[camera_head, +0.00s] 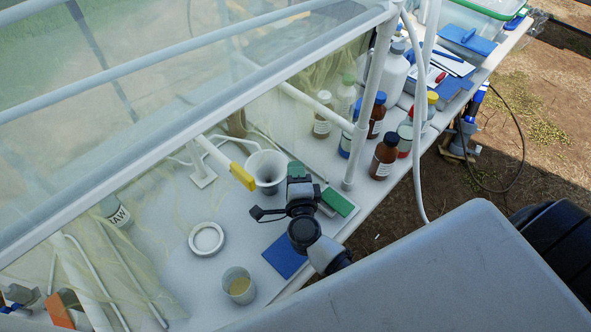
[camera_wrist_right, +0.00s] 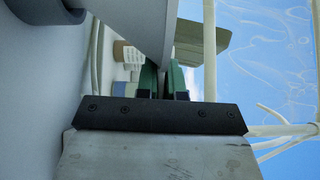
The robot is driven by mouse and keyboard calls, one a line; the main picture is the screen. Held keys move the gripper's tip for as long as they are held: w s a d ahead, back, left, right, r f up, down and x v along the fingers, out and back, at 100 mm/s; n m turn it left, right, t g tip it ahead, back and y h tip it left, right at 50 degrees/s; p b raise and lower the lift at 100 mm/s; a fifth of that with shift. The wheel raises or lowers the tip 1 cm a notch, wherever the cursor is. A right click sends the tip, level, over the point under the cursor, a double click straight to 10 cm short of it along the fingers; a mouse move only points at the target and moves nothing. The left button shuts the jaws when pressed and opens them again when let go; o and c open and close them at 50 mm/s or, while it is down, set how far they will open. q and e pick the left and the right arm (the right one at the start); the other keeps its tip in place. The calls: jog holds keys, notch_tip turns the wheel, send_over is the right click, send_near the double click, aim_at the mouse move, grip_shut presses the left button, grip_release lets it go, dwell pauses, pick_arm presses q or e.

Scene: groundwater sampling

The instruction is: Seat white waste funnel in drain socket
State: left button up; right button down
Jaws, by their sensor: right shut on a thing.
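The white waste funnel (camera_head: 266,168) is in the middle of the head view, wide mouth up, above the pale bench. My right gripper (camera_head: 292,174) is at its right side, shut on its rim. In the right wrist view a pale grey wall, likely the funnel (camera_wrist_right: 146,25), runs down between the green fingers (camera_wrist_right: 161,80). A white ring on the bench (camera_head: 206,229), left of and nearer than the funnel, looks like the drain socket. The funnel is apart from it. The funnel's lower end is hidden. My left gripper is not in view.
A cup of yellowish liquid (camera_head: 238,286) stands near the ring. A yellow-tipped white pipe (camera_head: 242,177) is close left of the funnel. A blue pad (camera_head: 285,257) lies at the front edge.

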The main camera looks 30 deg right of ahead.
jog(key=c, duration=1.2)
grip_release()
jog(key=shift+o, duration=0.2)
jog(key=b+v, duration=0.1)
jog(key=v, duration=0.8)
jog(key=shift+s+a+f, duration=0.1)
jog(key=shift+s, duration=0.05)
jog(key=shift+b+v, duration=0.3)
jog(key=shift+v, duration=0.45)
